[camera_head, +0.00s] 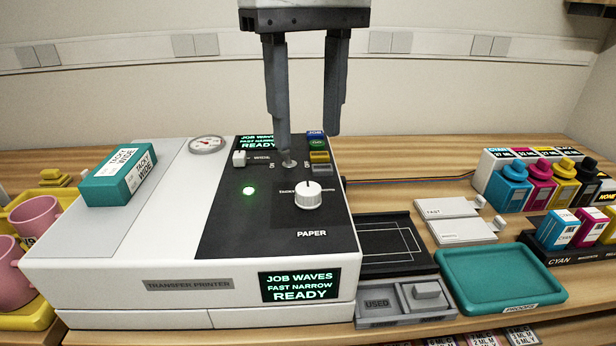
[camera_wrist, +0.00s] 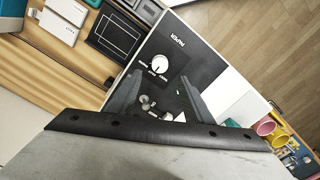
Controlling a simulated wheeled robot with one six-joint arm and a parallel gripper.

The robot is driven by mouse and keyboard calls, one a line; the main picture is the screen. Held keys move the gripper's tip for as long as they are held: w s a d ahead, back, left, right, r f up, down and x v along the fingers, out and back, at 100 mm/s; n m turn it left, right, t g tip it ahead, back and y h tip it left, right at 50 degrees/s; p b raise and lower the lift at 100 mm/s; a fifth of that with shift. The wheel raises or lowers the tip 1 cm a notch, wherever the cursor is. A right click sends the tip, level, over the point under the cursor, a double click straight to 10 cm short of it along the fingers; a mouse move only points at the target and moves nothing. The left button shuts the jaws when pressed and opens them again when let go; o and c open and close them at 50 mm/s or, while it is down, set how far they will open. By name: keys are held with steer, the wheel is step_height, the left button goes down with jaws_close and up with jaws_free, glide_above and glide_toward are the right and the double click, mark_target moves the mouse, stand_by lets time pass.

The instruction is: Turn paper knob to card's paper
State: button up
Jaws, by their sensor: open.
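The white paper knob (camera_head: 309,195) stands on the black panel (camera_head: 262,225) of the transfer printer, above the label PAPER. A dark pointer mark on it points roughly away from the front edge; the small labels around it are hard to read. The knob also shows in the wrist view (camera_wrist: 159,64). My gripper (camera_head: 308,143) is open and empty, above the back of the panel, behind and above the knob. In the wrist view its fingers (camera_wrist: 157,92) are spread, with the knob beyond the tips. The front display (camera_head: 300,284) reads JOB WAVES, FAST NARROW, READY.
A small toggle (camera_head: 289,162), a white slider knob (camera_head: 239,158) and coloured buttons (camera_head: 318,157) sit near my fingers. A teal TACKY WIDE box (camera_head: 120,175) lies on the printer. A FAST pack (camera_head: 447,208), teal tray (camera_head: 500,277) and ink bottles (camera_head: 540,180) stand right.

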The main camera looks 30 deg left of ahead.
mark_target(308, 188)
step_height(308, 188, down, 9)
stand_by(0.4)
steer(key=c, duration=1.1)
